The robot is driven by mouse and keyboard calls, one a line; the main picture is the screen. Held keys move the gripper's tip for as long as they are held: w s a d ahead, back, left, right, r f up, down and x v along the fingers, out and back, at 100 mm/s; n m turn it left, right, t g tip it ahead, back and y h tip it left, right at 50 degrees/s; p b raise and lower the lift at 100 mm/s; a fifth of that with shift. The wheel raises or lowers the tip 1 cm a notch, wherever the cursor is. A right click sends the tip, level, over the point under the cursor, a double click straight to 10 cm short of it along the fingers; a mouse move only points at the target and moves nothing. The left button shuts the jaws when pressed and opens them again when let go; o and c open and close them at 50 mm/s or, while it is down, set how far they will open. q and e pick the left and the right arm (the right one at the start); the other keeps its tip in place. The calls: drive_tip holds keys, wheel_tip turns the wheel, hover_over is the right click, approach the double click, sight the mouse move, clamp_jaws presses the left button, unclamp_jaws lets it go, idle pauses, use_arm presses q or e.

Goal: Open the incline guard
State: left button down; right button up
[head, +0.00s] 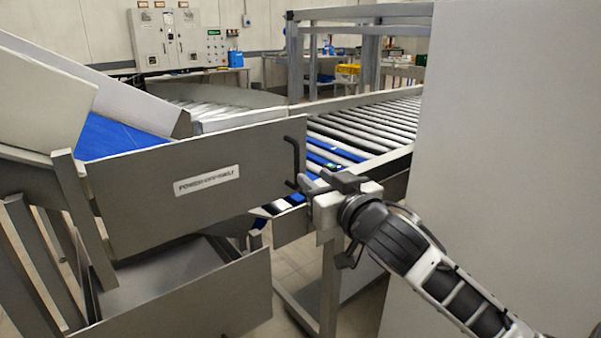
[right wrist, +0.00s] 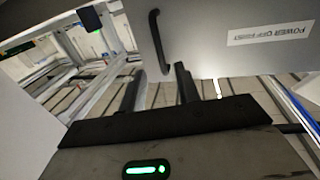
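The incline guard (head: 220,205) is a grey metal panel with a white label reading "POWER OFF FIRST", standing at the side of the blue incline belt (head: 108,138). It also shows upside down in the right wrist view (right wrist: 215,52). A black bar handle (head: 293,160) is fixed upright near its right edge; this handle also shows in the right wrist view (right wrist: 155,35). My right gripper (head: 318,181) is just right of the handle's lower end. In the right wrist view its two fingers are apart, with the handle beyond and between their tips, not clamped. My left gripper is out of view.
A roller conveyor (head: 375,125) runs behind the guard. A large plain grey panel (head: 510,130) stands close on the right, beside my right arm. A metal bin or chute (head: 190,300) lies below the guard. A control cabinet (head: 165,38) is at the back wall.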

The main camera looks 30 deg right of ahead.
sight(298, 165)
drive_tip(key=w, duration=0.7)
drive_tip(key=shift+d+p, duration=0.35)
drive_tip(key=shift+d, duration=0.05)
clamp_jaws()
